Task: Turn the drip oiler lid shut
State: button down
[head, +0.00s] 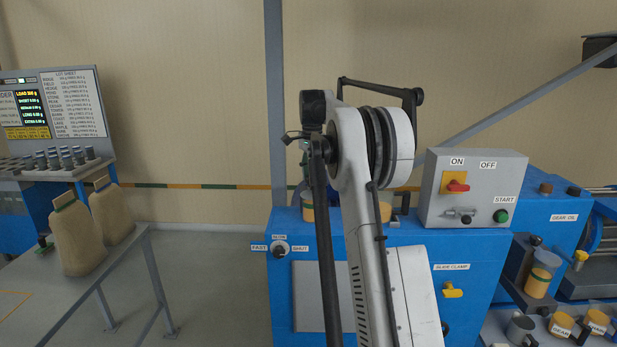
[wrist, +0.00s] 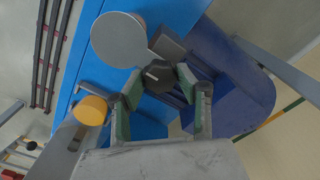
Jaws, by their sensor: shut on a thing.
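In the wrist view my gripper (wrist: 158,82) has its two green-padded fingers shut on a dark six-sided knob (wrist: 158,73). A flat grey disc (wrist: 118,38) lies beside the knob at its upper left, and a short grey strip seems to join the two. They look like the drip oiler lid and its grip, but no label shows there. How far the disc covers what is below it cannot be told. In the head view my own arm hides the gripper and the knob.
A yellow-orange round part (wrist: 91,110) stands left of my fingers, and a dark blue rounded body (wrist: 245,88) is close on the right. In the head view the switch box (head: 474,189) stands right of my arm. Two sacks (head: 110,214) are on the left bench.

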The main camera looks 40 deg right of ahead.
jog(key=c, duration=1.2)
grip_release()
jog(key=shift+r, duration=0.1)
notch_tip(320, 180, up, 12)
